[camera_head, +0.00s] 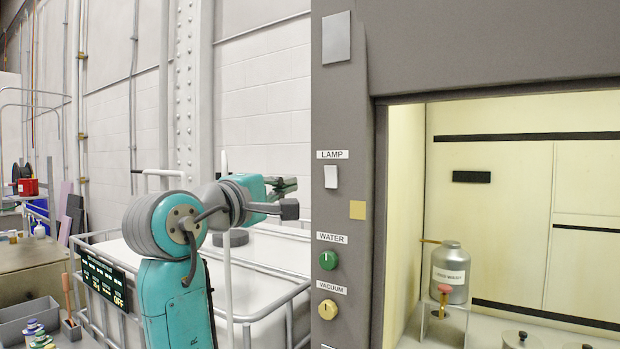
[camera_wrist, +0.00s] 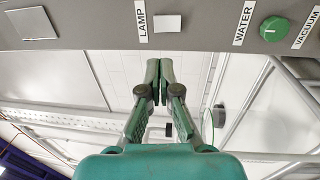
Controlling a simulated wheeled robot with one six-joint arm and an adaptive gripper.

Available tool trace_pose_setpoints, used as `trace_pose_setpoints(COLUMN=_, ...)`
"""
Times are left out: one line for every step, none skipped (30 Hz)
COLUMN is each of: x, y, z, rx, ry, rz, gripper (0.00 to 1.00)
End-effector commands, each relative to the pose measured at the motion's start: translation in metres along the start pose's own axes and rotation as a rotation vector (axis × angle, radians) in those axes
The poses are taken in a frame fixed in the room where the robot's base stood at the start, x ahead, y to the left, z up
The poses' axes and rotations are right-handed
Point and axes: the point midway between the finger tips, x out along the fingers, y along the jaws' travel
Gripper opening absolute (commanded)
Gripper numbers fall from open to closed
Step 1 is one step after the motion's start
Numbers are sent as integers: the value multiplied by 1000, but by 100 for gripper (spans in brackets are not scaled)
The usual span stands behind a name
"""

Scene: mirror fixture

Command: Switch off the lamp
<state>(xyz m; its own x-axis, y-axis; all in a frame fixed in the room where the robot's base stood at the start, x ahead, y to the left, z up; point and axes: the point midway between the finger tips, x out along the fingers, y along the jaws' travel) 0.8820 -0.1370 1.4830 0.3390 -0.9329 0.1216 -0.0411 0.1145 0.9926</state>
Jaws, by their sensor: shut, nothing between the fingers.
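The white lamp switch (camera_head: 331,177) sits under a "LAMP" label (camera_head: 333,155) on the grey front panel, left of the lit hood opening. It also shows in the wrist view (camera_wrist: 167,23), beside its label. My gripper (camera_head: 287,186) is just left of the panel in the head view, at about the switch's height. I cannot clearly tell which way the switch is tipped. The hood interior looks bright.
Below the switch are a green "WATER" knob (camera_head: 328,260) and a yellow "VACUUM" knob (camera_head: 327,309). A blank grey plate (camera_head: 336,38) is above. A caged white tank (camera_head: 262,255) stands behind my arm. A metal bottle (camera_head: 451,270) stands inside the hood.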

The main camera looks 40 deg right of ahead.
Motion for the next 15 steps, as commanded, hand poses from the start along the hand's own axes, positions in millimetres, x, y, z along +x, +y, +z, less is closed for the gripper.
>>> trace_pose_setpoints(x=5, y=0, z=0, rx=0, ry=-2, rz=0, gripper=0)
trace_pose_setpoints(x=8, y=0, z=1, rx=-1, ry=-2, rz=0, gripper=0)
trace_pose_setpoints(x=14, y=0, z=1, rx=-1, ry=-3, rz=0, gripper=0)
trace_pose_setpoints(x=18, y=0, z=1, rx=-1, ry=-3, rz=0, gripper=0)
trace_pose_setpoints(x=23, y=0, z=1, rx=-1, ry=-4, rz=1, gripper=0)
trace_pose_setpoints(x=30, y=0, z=1, rx=-1, ry=-4, rz=1, gripper=0)
trace_pose_setpoints(x=36, y=0, z=1, rx=-1, ry=-4, rz=1, gripper=0)
trace_pose_setpoints(x=41, y=1, z=1, rx=-1, ry=-4, rz=1, gripper=0)
trace_pose_setpoints(x=49, y=0, z=1, rx=-1, ry=-4, rz=0, gripper=0)
trace_pose_setpoints(x=54, y=0, z=1, rx=-1, ry=-4, rz=0, gripper=0)
trace_pose_setpoints(x=60, y=0, z=1, rx=-1, ry=-4, rz=0, gripper=0)
trace_pose_setpoints(x=68, y=0, z=1, rx=-1, ry=-4, rz=0, gripper=0)
trace_pose_setpoints(x=73, y=0, z=1, rx=-1, ry=-4, rz=0, gripper=0)
trace_pose_setpoints(x=79, y=0, z=1, rx=-1, ry=-4, rz=0, gripper=0)
trace_pose_setpoints(x=86, y=0, z=1, rx=-1, ry=-3, rz=0, gripper=0)
